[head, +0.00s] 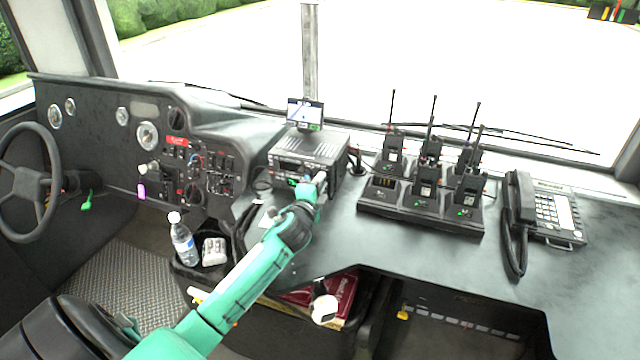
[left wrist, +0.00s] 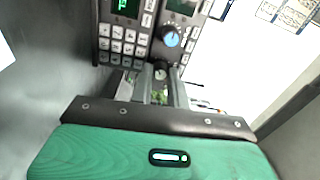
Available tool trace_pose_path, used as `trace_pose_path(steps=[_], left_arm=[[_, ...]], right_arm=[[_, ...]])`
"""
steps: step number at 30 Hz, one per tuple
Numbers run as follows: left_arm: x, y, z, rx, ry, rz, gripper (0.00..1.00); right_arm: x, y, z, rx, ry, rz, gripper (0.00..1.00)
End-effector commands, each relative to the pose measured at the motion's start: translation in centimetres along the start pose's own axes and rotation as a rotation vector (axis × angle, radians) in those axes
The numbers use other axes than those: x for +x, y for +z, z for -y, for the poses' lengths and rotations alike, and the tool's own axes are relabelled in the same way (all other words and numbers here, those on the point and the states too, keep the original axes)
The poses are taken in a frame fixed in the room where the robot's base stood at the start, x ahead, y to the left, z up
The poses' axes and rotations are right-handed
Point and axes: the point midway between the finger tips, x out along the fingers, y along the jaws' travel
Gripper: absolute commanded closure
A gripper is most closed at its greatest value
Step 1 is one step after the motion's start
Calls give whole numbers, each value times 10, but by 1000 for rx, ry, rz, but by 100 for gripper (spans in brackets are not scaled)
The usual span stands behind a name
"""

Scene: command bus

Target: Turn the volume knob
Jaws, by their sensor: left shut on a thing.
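The radio (head: 308,158) is a grey-black box on the dashboard with a green display, which also shows in the left wrist view (left wrist: 125,8). My left gripper (head: 320,180) is at the lower right of its front panel. In the left wrist view its two fingers (left wrist: 160,72) straddle a small dark knob (left wrist: 160,66) at the panel's lower edge and are shut on it. A larger knob with a blue face (left wrist: 171,39) sits just above, apart from the fingers. No label for the volume knob is readable. My right gripper is not in view.
A small screen (head: 305,113) stands above the radio. A charger rack (head: 405,208) with several handheld radios and a desk phone (head: 550,210) are to the right. A bottle (head: 183,240) stands in a tray at left. The dashboard's right front is clear.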

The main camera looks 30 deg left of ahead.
Motion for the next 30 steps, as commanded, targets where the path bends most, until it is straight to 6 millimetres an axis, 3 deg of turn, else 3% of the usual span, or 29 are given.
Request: trace_pose_path(steps=[9, 24, 25, 26, 30], left_arm=[[0, 1, 0, -108, 1, 5, 100], [0, 1, -1, -127, 1, 5, 100], [0, 1, -1, -126, 1, 5, 81], [0, 1, -1, -126, 1, 5, 76], [0, 1, 0, -126, 1, 5, 74]], right_arm=[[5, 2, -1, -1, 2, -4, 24], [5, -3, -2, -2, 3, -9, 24], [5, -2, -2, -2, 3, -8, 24], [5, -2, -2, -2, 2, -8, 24], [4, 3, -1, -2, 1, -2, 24]])
